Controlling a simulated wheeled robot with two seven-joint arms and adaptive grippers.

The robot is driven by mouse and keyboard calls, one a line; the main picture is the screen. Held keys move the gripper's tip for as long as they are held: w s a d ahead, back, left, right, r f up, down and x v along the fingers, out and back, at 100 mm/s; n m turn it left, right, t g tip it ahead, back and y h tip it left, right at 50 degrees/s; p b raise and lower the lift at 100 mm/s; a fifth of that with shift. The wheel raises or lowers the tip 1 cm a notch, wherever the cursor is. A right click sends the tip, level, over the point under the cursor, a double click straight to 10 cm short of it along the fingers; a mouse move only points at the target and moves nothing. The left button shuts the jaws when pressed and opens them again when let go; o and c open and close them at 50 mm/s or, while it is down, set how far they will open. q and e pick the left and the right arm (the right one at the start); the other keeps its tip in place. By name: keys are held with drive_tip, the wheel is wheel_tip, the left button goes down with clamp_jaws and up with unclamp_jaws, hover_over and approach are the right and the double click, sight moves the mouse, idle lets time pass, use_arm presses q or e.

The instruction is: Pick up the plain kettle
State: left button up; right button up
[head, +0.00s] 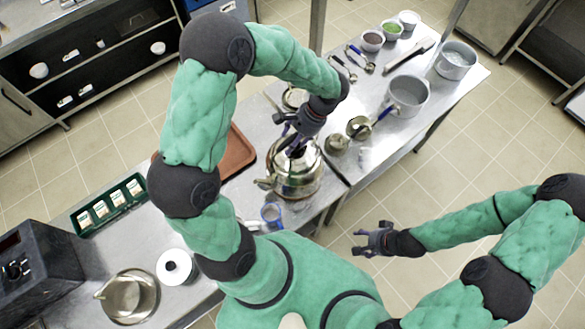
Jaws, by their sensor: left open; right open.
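A shiny steel kettle (298,178) stands upright on the metal counter, with its spout toward the left. It is the only kettle I can make out clearly. My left gripper (290,146) points down at the kettle's top, close to its handle area. Its fingers are open. The gripper and wrist hide part of the kettle's top, and I cannot tell whether the fingers touch it or reach around the handle. My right gripper (362,241) is open and empty, held over the floor to the right of the counter.
A brown tray (236,153) lies left of the kettle, and a blue-rimmed jug (271,214) stands just in front. Pots (408,95), ladles and bowls fill the far counter.

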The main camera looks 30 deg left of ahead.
use_arm(q)
clamp_jaws()
drive_tip(key=shift+w+r, duration=0.1)
drive_tip(key=shift+r, duration=0.15)
